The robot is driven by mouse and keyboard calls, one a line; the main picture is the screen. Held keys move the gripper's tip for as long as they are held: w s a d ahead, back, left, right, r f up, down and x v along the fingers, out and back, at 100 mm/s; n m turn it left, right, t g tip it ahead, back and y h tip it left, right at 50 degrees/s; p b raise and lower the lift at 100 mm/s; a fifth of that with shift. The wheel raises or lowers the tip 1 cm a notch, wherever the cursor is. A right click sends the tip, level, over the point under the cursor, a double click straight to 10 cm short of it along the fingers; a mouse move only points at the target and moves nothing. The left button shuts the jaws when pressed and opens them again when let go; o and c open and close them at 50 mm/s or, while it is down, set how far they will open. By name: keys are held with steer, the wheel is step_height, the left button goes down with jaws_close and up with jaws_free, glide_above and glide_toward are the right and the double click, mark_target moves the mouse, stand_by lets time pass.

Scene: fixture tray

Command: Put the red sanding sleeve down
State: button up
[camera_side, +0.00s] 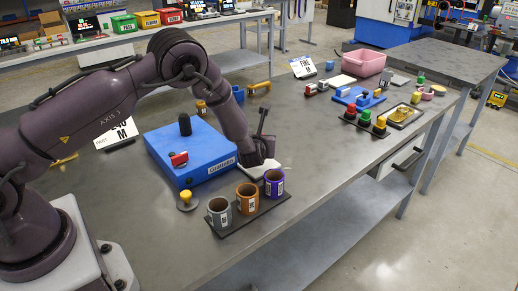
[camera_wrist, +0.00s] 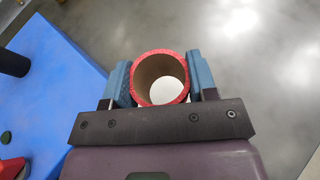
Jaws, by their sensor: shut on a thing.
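The red sanding sleeve (camera_wrist: 160,80) shows end-on in the wrist view, a red ring with a brown inner wall. My gripper (camera_wrist: 160,82) is shut on it, with a blue finger pad on each side. A white surface shows through its bore. In the side view my wrist (camera_side: 250,155) is low over the bench, between the blue case and the purple sleeve; the fingers and red sleeve are hidden there. A white patch (camera_side: 264,169) shows just below the wrist. I cannot tell whether the sleeve touches anything beneath.
A black tray (camera_side: 234,227) holds grey (camera_side: 220,212), orange-brown (camera_side: 247,197) and purple (camera_side: 274,183) sleeves close in front. The blue case (camera_side: 193,160), with a black knob (camera_side: 184,124) and red item (camera_side: 179,159), stands left. A yellow-topped stamp (camera_side: 186,199) stands nearby. Bench right of the wrist is clear.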

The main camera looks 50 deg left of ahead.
steer(key=shift+s+f, duration=0.1)
steer(key=shift+f, duration=1.25)
steer(key=shift+f, duration=0.15)
steer(key=o, duration=0.9)
